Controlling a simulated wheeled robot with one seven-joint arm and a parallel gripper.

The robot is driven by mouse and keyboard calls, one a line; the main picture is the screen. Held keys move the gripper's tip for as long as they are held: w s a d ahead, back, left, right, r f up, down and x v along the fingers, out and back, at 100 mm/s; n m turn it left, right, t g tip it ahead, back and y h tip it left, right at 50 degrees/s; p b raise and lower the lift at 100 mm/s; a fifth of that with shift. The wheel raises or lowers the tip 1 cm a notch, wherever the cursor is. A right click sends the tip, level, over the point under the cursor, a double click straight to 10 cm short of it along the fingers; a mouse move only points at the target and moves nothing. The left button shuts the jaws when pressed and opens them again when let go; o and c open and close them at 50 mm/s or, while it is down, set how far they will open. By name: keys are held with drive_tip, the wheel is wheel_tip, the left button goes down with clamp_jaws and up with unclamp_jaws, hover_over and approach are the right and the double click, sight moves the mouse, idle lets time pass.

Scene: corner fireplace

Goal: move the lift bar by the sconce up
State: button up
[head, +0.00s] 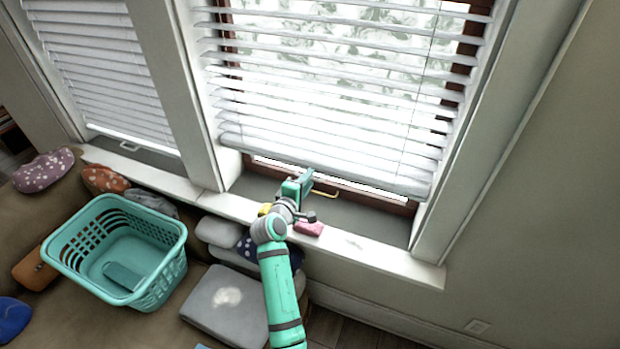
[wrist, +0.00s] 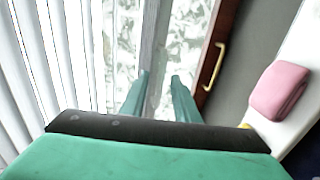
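The window blind's pale bottom bar (head: 365,177) hangs low across the window, with a strip of dark red-brown sash below it. What seems to be the same bar is a grey strip (wrist: 152,40) in the wrist view, just ahead of my fingertips. My gripper (head: 308,176) is at the bar's lower edge; its two teal fingers stand apart in the wrist view (wrist: 161,77). I cannot tell whether they touch the bar. A brass handle (head: 324,193) is on the sash, right of my gripper, and also shows in the wrist view (wrist: 214,67). No sconce is in view.
A pink block (head: 309,229) lies on the white sill (head: 372,256), also in the wrist view (wrist: 279,90). A teal basket (head: 167,283), cushions and a grey pad (head: 205,312) are at lower left. A second blind (head: 105,75) covers the left window.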

drive_tip(key=shift+x, duration=1.1)
clamp_jaws()
drive_tip(key=shift+r, duration=0.1)
